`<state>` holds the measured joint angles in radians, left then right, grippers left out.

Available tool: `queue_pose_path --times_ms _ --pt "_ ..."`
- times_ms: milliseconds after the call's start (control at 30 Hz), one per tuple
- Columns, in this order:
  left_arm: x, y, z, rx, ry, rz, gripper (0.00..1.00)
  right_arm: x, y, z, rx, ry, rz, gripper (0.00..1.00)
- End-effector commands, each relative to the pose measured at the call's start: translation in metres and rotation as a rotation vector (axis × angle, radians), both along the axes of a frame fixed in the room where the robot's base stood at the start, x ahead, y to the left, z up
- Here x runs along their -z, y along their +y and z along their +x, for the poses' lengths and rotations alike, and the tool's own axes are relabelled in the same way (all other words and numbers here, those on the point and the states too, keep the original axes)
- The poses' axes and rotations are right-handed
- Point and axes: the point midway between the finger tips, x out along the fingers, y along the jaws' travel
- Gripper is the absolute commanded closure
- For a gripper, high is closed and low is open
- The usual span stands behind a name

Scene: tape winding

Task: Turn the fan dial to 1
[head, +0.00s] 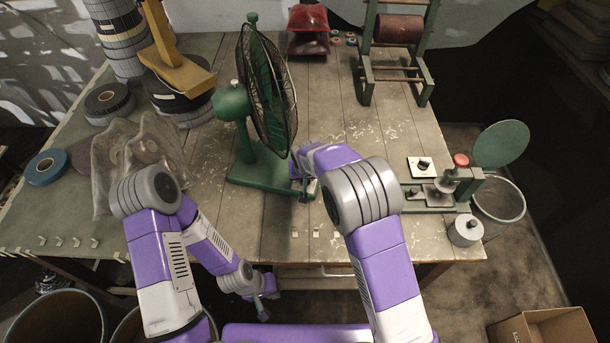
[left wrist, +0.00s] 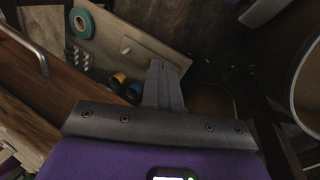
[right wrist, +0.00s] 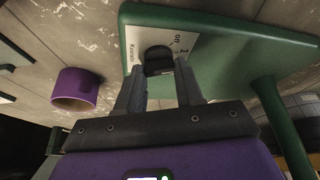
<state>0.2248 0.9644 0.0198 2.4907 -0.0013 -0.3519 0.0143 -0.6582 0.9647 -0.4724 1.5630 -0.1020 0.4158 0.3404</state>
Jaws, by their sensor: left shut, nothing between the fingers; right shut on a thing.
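The green fan (head: 232,103) stands on the table, its wire-caged head (head: 268,90) facing right. Its black dial (right wrist: 158,58) sits on a white label plate (right wrist: 140,42) at the base's edge in the right wrist view. Printed marks, including a 1, show beside the dial; I cannot tell which mark it points to. My right gripper (right wrist: 161,78) is shut on the dial, one finger on each side. In the head view my right arm partly hides the dial. My left gripper (head: 263,308) is shut and empty, below the table's front edge; it also shows in the left wrist view (left wrist: 164,84).
A green-and-grey device (head: 440,190) stands at the right of the table, a wooden-rung rack (head: 393,73) behind. Tape rolls fill the left. An open drawer with a teal roll (left wrist: 80,22) is near my left gripper.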

Motion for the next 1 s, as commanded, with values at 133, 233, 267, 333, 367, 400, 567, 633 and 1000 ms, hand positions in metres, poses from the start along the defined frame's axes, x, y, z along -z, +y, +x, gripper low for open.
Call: queue_pose_path --times_ms 133,233,267,333,367,400,567,633,1000 --pt "0.000 0.000 0.000 0.000 0.000 0.000 1.00 0.000 0.000 0.000 0.000 0.002 0.000 0.94" --pt "0.000 0.000 0.000 0.000 0.000 0.000 1.00 0.000 0.000 0.000 -0.001 0.002 -0.001 0.61" --pt "0.000 0.000 0.000 0.000 0.000 0.000 1.00 0.000 0.000 0.000 -0.001 0.002 -0.001 0.56" --pt "0.000 0.000 0.000 0.000 0.000 0.000 1.00 0.000 0.000 0.000 -0.001 0.002 -0.001 0.46" --pt "0.000 0.000 0.000 0.000 0.000 0.000 1.00 0.000 0.000 0.000 -0.001 0.002 -0.001 0.41" --pt "0.000 0.000 0.000 0.000 0.000 0.000 1.00 0.000 0.000 0.000 -0.001 0.002 -0.001 0.38" --pt "0.000 0.000 0.000 0.000 0.000 0.000 1.00 0.000 0.000 0.000 -0.001 0.001 0.000 0.38" --pt "0.000 0.000 0.000 0.000 0.000 0.000 1.00 0.000 0.000 0.000 -0.001 0.001 0.000 0.38" --pt "-0.010 0.000 0.000 0.000 0.000 0.000 1.00 -0.047 -0.002 -0.018 -0.001 -0.001 0.001 0.38"
